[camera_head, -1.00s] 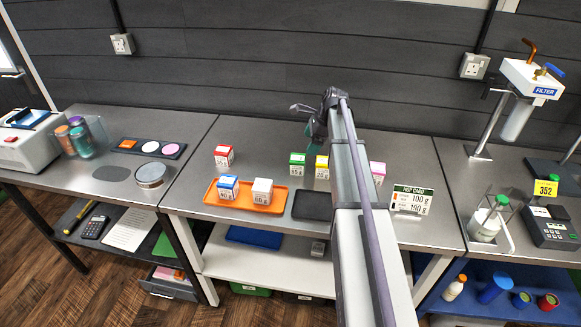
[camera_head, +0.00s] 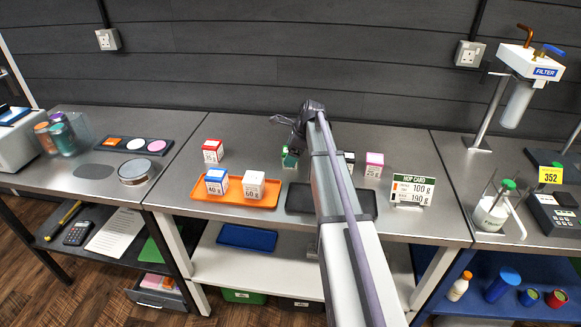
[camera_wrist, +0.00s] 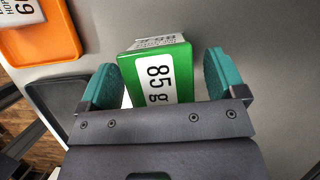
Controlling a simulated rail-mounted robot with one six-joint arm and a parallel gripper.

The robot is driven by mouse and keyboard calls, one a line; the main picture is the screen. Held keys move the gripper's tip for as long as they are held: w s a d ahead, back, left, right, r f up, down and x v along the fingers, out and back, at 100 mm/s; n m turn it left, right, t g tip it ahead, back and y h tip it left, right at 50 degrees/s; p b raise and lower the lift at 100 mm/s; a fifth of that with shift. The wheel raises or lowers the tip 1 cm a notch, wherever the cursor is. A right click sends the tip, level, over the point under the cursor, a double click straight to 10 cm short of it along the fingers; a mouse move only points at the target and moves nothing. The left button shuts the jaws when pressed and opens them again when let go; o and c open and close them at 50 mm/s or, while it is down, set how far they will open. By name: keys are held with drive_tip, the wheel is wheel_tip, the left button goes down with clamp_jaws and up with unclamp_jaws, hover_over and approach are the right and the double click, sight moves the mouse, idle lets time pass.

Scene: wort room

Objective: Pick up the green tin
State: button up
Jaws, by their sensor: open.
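The green tin (camera_wrist: 184,66) is a box with a white "85 g" label, upright on the grey bench. It fills the middle of the wrist view. In the head view only a small part of the green tin (camera_head: 289,160) shows beside my arm. My gripper (camera_wrist: 162,82) is open, with one teal finger on each side of the tin. Gaps show between the fingers and the tin, so it is not clasped. In the head view my gripper (camera_head: 293,148) is low over the tin, mostly hidden by the arm.
An orange tray (camera_head: 233,201) holds a blue tin (camera_head: 216,181) and a white tin (camera_head: 254,185). A dark tray (camera_head: 299,200) lies in front of the green tin. A red tin (camera_head: 212,151), a pink tin (camera_head: 374,164) and the hop card (camera_head: 411,188) stand nearby.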

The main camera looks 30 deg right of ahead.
drive_tip(key=shift+f, duration=0.3)
drive_tip(key=shift+c, duration=0.2)
drive_tip(key=c, duration=1)
wheel_tip(320, 180, up, 10)
drive_tip(key=p, duration=1)
drive_tip(key=shift+r+p, duration=0.15)
drive_tip(key=shift+p, duration=0.25)
